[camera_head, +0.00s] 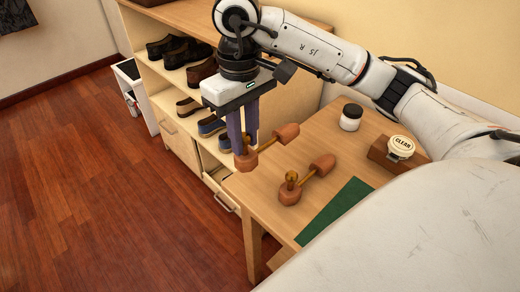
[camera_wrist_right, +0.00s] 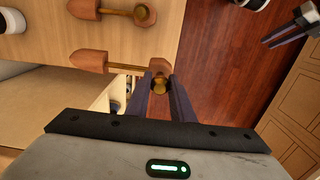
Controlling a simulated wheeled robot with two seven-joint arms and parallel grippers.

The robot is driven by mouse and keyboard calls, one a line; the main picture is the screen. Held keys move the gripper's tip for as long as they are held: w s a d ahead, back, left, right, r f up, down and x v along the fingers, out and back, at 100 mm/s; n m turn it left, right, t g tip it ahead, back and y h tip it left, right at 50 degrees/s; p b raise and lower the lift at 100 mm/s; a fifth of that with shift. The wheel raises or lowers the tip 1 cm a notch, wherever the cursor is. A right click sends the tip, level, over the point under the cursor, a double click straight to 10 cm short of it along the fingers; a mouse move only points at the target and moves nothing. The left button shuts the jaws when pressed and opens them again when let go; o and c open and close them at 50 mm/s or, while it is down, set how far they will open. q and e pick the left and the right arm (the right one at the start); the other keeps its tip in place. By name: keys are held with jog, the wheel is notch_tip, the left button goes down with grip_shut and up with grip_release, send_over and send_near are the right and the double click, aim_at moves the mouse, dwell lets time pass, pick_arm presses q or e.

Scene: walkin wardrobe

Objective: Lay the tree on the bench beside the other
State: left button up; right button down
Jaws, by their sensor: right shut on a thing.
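My right gripper (camera_head: 250,137) points down at the bench's far left corner and is shut on a wooden shoe tree (camera_head: 287,133) by its brass knob end. In the right wrist view the held tree (camera_wrist_right: 90,61) reaches left from the fingertips, its toe over the bench. The other shoe tree (camera_head: 323,165) lies on the bench (camera_head: 335,130), nearer the green mat; it also shows in the wrist view (camera_wrist_right: 84,9). The two trees are apart and roughly parallel. What seems to be my left gripper (camera_wrist_right: 286,38) shows partly in the wrist view; its jaw state is unclear.
A green mat (camera_head: 335,211) lies at the bench's front. A dark-lidded jar (camera_head: 351,117) and a brown box (camera_head: 392,156) with a tin (camera_head: 401,146) stand behind. A shoe shelf (camera_head: 166,79) adjoins the bench's far left. The wooden floor (camera_head: 110,180) is clear.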

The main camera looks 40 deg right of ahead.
aim_at(245, 153)
notch_tip(245, 153, down, 8)
jog(key=shift+r, duration=0.25)
jog(key=shift+f, duration=0.15)
jog(key=c, duration=1.5)
grip_release()
jog(key=shift+c, duration=0.2)
notch_tip(245, 153, up, 12)
jog(key=shift+r+p, duration=0.2)
jog(key=shift+p, duration=0.35)
